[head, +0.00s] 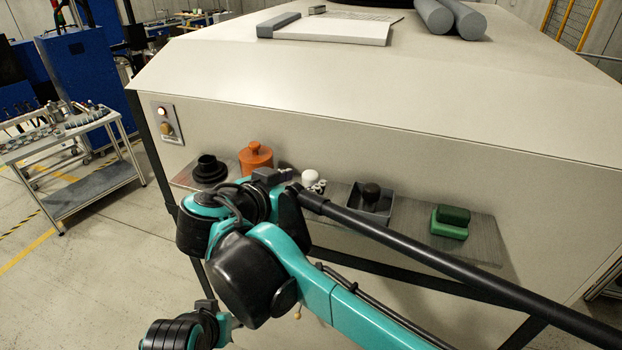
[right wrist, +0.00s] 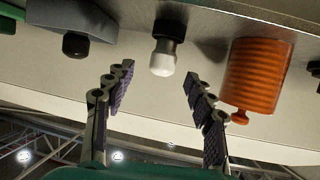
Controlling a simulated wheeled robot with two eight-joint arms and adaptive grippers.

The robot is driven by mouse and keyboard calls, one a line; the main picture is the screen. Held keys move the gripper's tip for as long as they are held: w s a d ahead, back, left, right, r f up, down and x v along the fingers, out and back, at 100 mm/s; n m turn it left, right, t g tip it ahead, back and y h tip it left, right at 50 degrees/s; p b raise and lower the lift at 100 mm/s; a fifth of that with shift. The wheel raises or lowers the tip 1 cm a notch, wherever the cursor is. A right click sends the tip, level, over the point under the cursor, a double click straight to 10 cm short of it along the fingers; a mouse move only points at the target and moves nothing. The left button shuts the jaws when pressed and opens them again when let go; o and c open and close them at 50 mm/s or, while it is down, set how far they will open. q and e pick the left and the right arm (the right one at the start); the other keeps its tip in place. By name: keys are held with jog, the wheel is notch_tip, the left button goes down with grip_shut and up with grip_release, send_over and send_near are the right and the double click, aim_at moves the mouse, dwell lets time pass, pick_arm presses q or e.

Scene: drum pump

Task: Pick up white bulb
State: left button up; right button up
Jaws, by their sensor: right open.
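The white bulb (head: 309,176) stands on the narrow metal shelf on the front of the big beige housing, between an orange ribbed jar and a grey box. In the right wrist view the white bulb (right wrist: 162,60) hangs upside down in the picture, with a black collar at its base. My right gripper (right wrist: 158,80) is open and empty. Its two fingers point towards the bulb, which shows in the gap between and beyond the fingertips, apart from both. In the head view my right arm's wrist hides most of this gripper. My left gripper does not show.
The orange jar (head: 256,158) stands close left of the bulb; it also shows in the wrist view (right wrist: 255,78). The grey box (head: 371,205) with a black knob is to the right, then a green block (head: 450,222). A black stepped part (head: 209,170) is far left on the shelf.

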aim_at(306, 178)
jog(key=p+x, duration=0.1)
jog(key=x, duration=0.4)
jog(key=shift+w+a+f, duration=0.1)
jog(key=shift+w+f, duration=0.1)
jog(key=shift+w, duration=0.1)
jog(key=shift+s, duration=0.2)
jog(key=shift+w, duration=0.1)
jog(key=c, duration=1.2)
jog(key=shift+o, duration=0.2)
jog(key=shift+r, duration=0.15)
